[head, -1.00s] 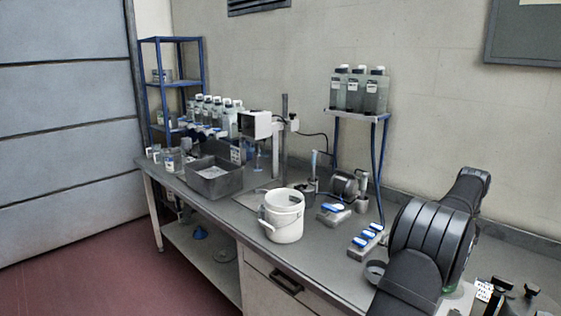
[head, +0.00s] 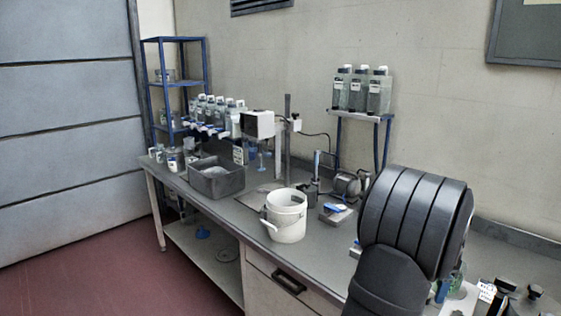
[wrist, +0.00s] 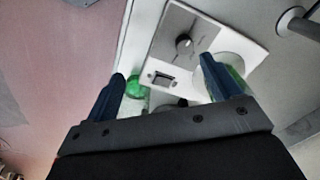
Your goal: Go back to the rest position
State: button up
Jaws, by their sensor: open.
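My gripper (wrist: 162,70) shows in the wrist view with its two dark blue fingers spread apart and nothing held between them. Beyond the fingers is a white device (wrist: 178,45) with a dark knob and a rocker switch. A small green object (wrist: 136,88) shows beside the left finger. In the head view my black arm fills the right front of the bench and hides most of my gripper.
A white bucket (head: 287,222) stands mid-bench, with a grey bin (head: 217,183) behind it to the left. Bottles stand on a small shelf (head: 362,114) at the back. A blue rack (head: 205,75) stands at the left end. Open floor (head: 100,265) lies in front.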

jog(key=a+f, duration=0.3)
jog(key=a, duration=0.2)
jog(key=shift+a+f, duration=0.3)
jog(key=shift+a, duration=0.05)
jog(key=o, duration=0.4)
notch_tip(320, 180, up, 12)
jog(key=w+m+t+h, duration=0.15)
jog(key=m+h, duration=0.25)
jog(key=m, duration=0.4)
jog(key=x, duration=0.9)
jog(key=shift+d+f, duration=0.25)
jog(key=shift+d, duration=0.25)
jog(key=shift+s, duration=0.1)
